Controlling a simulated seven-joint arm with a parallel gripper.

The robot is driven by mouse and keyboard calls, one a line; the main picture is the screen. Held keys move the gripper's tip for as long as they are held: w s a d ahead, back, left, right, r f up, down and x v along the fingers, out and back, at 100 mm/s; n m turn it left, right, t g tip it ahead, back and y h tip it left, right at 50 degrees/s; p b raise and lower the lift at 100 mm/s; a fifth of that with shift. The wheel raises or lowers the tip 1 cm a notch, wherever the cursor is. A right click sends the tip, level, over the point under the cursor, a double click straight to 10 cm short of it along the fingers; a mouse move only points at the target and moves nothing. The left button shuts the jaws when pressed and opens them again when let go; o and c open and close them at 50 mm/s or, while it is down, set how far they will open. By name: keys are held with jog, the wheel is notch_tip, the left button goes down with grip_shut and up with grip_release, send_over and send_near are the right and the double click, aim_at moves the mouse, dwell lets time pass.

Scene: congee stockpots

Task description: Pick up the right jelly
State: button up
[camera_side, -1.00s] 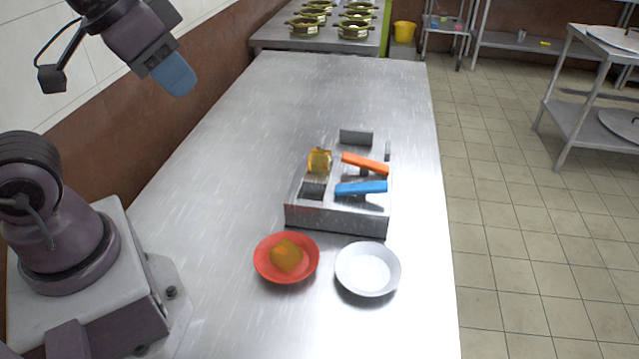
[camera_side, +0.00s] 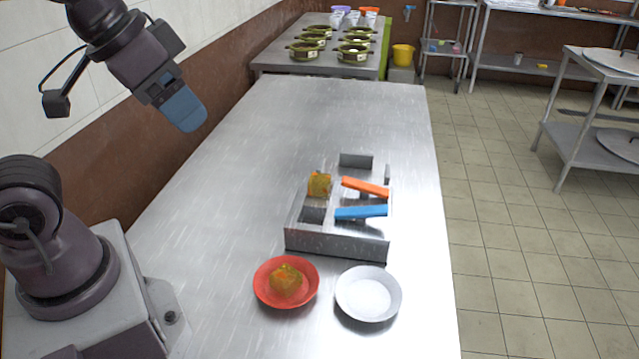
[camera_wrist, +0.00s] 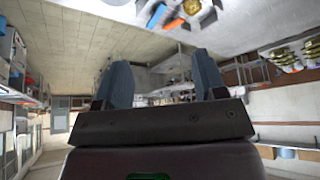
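One orange-yellow jelly cube (camera_side: 319,184) sits in the back left part of a metal compartment tray (camera_side: 335,245) on the steel table. A second, similar jelly (camera_side: 285,281) lies on a red plate (camera_side: 260,295) in front of the tray. The tray jelly is only slightly further right in the side view. My gripper (camera_side: 183,108) hangs high at the upper left, well away from both jellies. In the wrist view, its two blue-grey fingers (camera_wrist: 162,80) stand wide apart with nothing between them.
An orange bar (camera_side: 365,187) and a blue bar (camera_side: 361,212) lie across the tray, right of its jelly. An empty white plate (camera_side: 368,294) stands right of the red plate. The table (camera_side: 250,150) is clear left of and behind the tray. Pots (camera_side: 353,54) stand far back.

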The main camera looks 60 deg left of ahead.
jog(key=shift+o, duration=0.7)
jog(key=shift+a, duration=0.1)
jog(key=n+t+h, duration=0.4)
jog(key=n+h, duration=0.6)
jog(key=n, duration=1.7)
send_near(316, 178)
jog(key=x, duration=1)
jog(key=c, duration=1)
